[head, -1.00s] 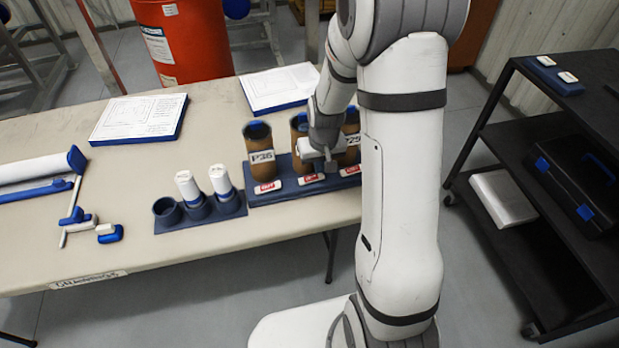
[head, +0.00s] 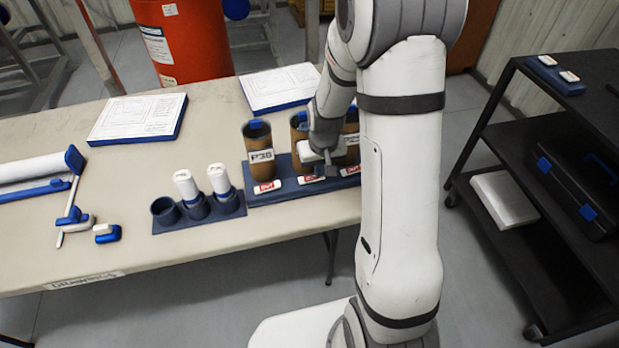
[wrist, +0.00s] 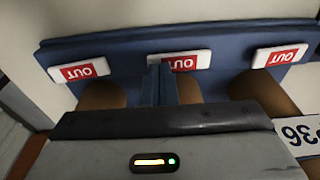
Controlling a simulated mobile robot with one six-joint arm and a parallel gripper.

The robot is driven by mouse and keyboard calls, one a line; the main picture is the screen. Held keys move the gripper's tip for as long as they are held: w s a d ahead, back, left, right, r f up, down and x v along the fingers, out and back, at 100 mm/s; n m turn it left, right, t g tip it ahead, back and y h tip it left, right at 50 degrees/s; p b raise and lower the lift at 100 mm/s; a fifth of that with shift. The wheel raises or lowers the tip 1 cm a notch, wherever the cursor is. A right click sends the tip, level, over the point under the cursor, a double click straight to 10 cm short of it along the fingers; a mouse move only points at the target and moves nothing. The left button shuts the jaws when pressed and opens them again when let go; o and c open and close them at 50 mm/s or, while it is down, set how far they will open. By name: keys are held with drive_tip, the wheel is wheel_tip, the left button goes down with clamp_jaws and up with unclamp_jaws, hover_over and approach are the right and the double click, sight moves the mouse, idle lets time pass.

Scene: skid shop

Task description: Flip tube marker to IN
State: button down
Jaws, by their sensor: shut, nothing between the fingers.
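A blue rack (head: 292,190) on the table holds brown tubes, one labelled P36 (head: 259,165). In front of them lie white markers with red faces. In the wrist view the left marker (wrist: 80,72), the middle marker (wrist: 190,62) and the right marker (wrist: 280,56) all read OUT, upside down. My gripper (wrist: 160,82) is shut and empty, its fingertips at the near-left part of the middle marker. I cannot tell whether they touch it. In the head view my gripper (head: 328,172) is at the rack, and my arm hides part of the right tube.
A blue holder (head: 168,212) with two white-capped cylinders stands left of the rack. Printed sheets on blue boards (head: 138,118) lie behind. A black cart (head: 560,130) stands to the right.

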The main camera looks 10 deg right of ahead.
drive_tip(key=shift+f, duration=0.2)
drive_tip(key=shift+r+p, duration=2.25)
drive_tip(key=shift+r, duration=1.3)
drive_tip(key=s+a+r+t, duration=0.1)
drive_tip(key=s+a+r, duration=0.1)
drive_tip(key=s+r, duration=1.5)
drive_tip(key=s, duration=0.2)
drive_tip(key=shift+s+r, duration=0.15)
drive_tip(key=shift+s, duration=0.2)
drive_tip(key=shift+a, duration=0.1)
